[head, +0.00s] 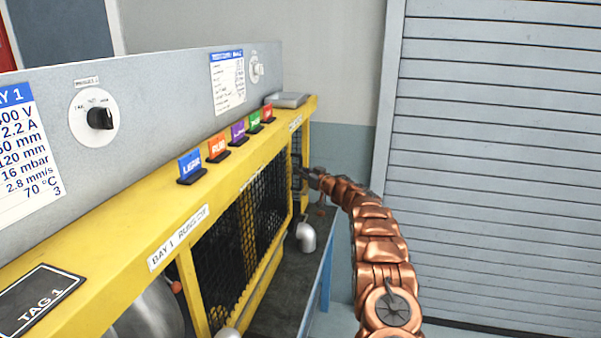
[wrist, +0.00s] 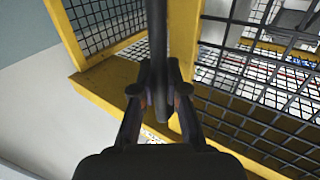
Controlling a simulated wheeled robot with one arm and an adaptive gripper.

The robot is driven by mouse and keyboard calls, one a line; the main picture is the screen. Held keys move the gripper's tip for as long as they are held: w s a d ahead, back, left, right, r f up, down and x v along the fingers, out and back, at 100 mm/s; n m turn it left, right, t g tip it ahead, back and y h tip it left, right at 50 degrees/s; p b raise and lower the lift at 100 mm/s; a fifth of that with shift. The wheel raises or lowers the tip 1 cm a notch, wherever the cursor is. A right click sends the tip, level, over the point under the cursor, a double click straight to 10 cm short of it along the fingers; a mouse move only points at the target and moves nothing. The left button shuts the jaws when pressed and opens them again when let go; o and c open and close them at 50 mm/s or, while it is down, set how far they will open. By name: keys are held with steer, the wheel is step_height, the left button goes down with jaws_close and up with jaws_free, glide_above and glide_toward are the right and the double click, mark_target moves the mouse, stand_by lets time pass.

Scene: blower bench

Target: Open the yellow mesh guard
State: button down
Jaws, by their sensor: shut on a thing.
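The yellow mesh guard (head: 240,243) has black wire mesh in a yellow frame and stands below the yellow top beam of the bench in the head view. In the wrist view, black mesh (wrist: 245,95) and yellow frame bars (wrist: 105,78) fill the right and upper left. My gripper (head: 305,174) is at the far end of the bench front, beside the far mesh. In the wrist view my gripper (wrist: 158,92) is shut on a dark upright bar (wrist: 157,40), which passes between its fingers. I cannot tell how the bar joins the guard.
Coloured label tags (head: 217,148) stand on the yellow top beam (head: 130,240). A grey pipe elbow (head: 306,236) rises from the dark bench surface (head: 285,290) in front of the mesh. A grey shutter (head: 490,160) stands at the right behind my arm.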

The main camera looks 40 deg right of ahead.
stand_by(0.3)
steer(key=c, duration=1.2)
jaws_free()
steer(key=shift+s+d, duration=0.1)
steer(key=shift+s, duration=0.05)
steer(key=shift+s+d, duration=0.2)
steer(key=shift+s, duration=1.75)
steer(key=shift+s+d, duration=0.15)
steer(key=shift+s, duration=1.8)
steer(key=shift+s+d, duration=0.2)
steer(key=shift+s, duration=1.75)
